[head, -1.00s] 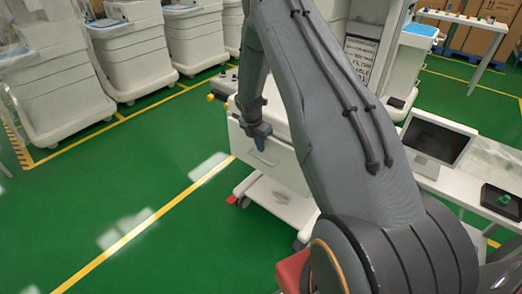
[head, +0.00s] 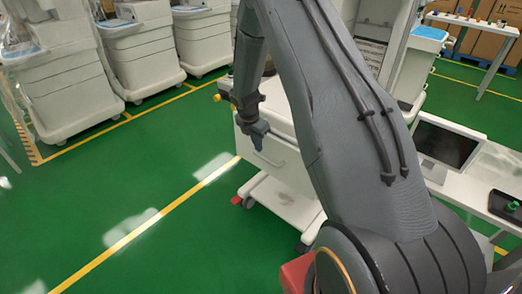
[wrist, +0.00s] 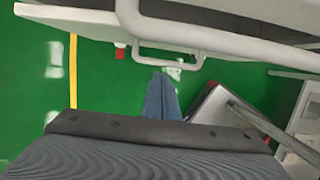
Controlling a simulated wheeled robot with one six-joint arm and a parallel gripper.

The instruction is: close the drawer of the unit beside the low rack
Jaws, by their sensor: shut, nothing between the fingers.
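The unit is a white cart (head: 290,170) on castors, partly hidden behind my arm in the head view. Its drawer front with a bar handle (head: 269,158) faces left toward the open floor. How far the drawer stands out is hard to tell. My gripper (head: 258,145) is shut and empty, pointing down at the upper part of the drawer front. In the wrist view the blue fingertips (wrist: 162,82) show close to a pale bar handle (wrist: 165,63). I cannot tell whether they touch it. I cannot clearly make out the low rack.
Several white carts (head: 140,55) stand along the back left. A white table (head: 470,172) with a monitor (head: 447,143) is at right, beyond my arm. A side table (head: 480,25) with small items stands at the far right. The green floor (head: 90,190) at left is clear.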

